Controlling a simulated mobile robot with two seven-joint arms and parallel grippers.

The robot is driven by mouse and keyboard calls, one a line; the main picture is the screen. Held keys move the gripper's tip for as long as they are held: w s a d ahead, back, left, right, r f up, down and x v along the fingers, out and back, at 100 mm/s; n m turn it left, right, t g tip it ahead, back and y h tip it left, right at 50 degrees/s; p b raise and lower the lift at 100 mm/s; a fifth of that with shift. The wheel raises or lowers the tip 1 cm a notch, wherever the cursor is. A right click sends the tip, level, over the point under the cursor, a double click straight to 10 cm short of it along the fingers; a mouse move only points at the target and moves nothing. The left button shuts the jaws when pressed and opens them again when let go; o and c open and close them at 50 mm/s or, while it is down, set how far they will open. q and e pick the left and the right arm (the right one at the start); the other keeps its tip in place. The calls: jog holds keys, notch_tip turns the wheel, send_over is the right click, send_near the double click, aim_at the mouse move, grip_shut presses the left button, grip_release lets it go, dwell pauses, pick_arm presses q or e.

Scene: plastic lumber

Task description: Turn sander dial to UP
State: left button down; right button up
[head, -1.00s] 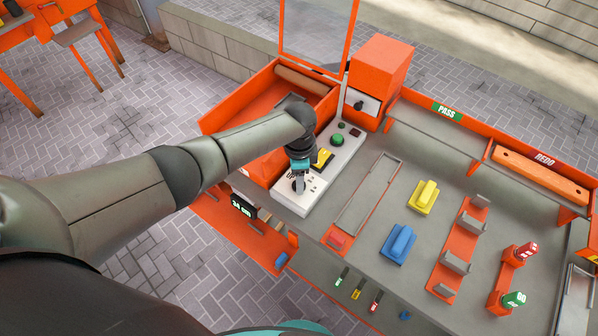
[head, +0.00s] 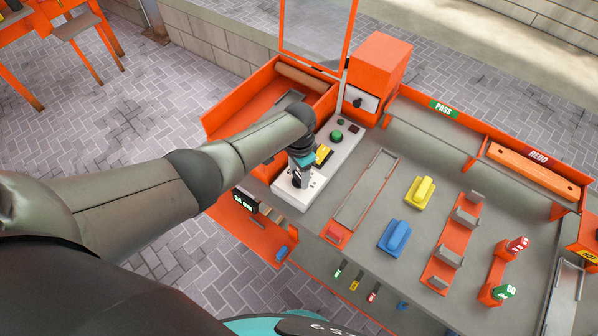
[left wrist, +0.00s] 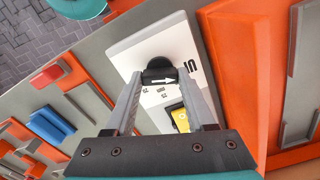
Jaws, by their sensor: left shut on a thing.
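The sander's white control panel (head: 345,157) stands at the left of the grey bench. The black dial (left wrist: 159,69) sits near the panel's end, with a white arrow on its grip. My left gripper (left wrist: 160,82) is shut on the dial, one finger on each side. In the head view my left gripper (head: 297,178) points down at the panel and hides most of the dial. Part of a printed label shows beside the dial in the left wrist view. A yellow switch (head: 323,155) and a green button (head: 336,135) are farther along the panel. My right gripper is not in view.
A yellow block (head: 420,192) and a blue block (head: 395,237) lie on the bench right of the panel. An orange box (head: 379,66) stands behind. An orange tray (head: 240,110) lies left of the panel. A red block (head: 335,233) is near the front.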

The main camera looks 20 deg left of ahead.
aim_at(299, 176)
pick_arm(q)
jog(key=shift+c, duration=1.2)
grip_release()
jog(key=shift+r, duration=0.55)
notch_tip(299, 176, up, 14)
jog(key=p, duration=0.3)
jog(key=shift+r, duration=0.1)
